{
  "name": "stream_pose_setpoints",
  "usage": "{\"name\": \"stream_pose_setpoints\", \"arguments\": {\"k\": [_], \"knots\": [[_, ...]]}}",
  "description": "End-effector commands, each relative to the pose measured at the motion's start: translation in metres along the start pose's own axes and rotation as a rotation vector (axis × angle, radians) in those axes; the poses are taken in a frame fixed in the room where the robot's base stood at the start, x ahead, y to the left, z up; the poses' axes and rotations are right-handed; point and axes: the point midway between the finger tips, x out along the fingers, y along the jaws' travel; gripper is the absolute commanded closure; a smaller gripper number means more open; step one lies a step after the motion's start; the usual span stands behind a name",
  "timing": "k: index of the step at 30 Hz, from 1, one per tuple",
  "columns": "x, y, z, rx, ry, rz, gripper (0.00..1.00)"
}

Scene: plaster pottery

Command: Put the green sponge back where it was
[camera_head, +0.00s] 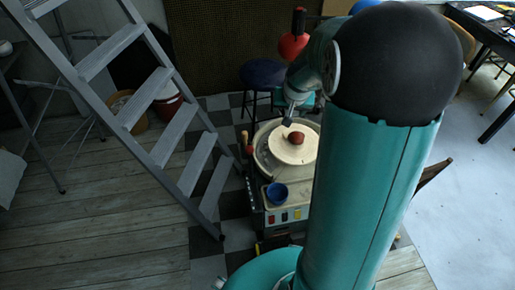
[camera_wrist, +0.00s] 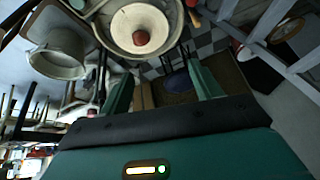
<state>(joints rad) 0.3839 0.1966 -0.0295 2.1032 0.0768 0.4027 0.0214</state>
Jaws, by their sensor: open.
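I cannot make out a green sponge for sure in either view. A small green patch (camera_head: 297,213) shows beside red and yellow ones on the front of the pottery wheel's housing; I cannot tell what it is. The pottery wheel (camera_head: 275,165) carries a pale disc with a reddish-brown lump (camera_head: 297,138) on it, which also shows in the wrist view (camera_wrist: 141,38). My gripper (camera_head: 288,118) is near the far side of the wheel, seemingly above it. In the wrist view my gripper (camera_wrist: 160,75) has its two teal fingers wide apart with nothing held between them.
A blue cup (camera_head: 277,192) stands on the wheel's housing. A grey stepladder (camera_head: 150,100) stands to the left. A dark blue stool (camera_head: 262,73) is behind the wheel. A red bucket (camera_head: 168,105) sits behind the ladder. Open plank floor (camera_head: 110,210) lies at the front left.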

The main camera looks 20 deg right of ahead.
Motion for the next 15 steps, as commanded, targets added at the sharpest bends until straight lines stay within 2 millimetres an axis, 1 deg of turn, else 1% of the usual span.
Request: {"name": "stream_pose_setpoints", "arguments": {"k": [1, 2, 3, 5, 6, 8, 9, 11, 12, 14, 15], "knots": [[-0.025, -0.016, 0.005, -0.033, 0.01, -0.016, 0.36], [-0.038, -0.023, 0.009, -0.05, 0.011, -0.023, 0.36], [-0.054, -0.032, 0.016, -0.074, 0.013, -0.033, 0.36], [-0.078, -0.045, 0.027, -0.108, 0.014, -0.048, 0.36], [-0.093, -0.053, 0.035, -0.131, 0.016, -0.057, 0.36], [-0.116, -0.063, 0.048, -0.165, 0.018, -0.071, 0.36], [-0.129, -0.07, 0.058, -0.188, 0.019, -0.08, 0.36], [-0.15, -0.077, 0.073, -0.223, 0.021, -0.092, 0.36], [-0.163, -0.082, 0.084, -0.246, 0.024, -0.1, 0.36], [-0.181, -0.087, 0.101, -0.281, 0.026, -0.112, 0.36], [-0.192, -0.09, 0.113, -0.304, 0.028, -0.12, 0.36]]}}
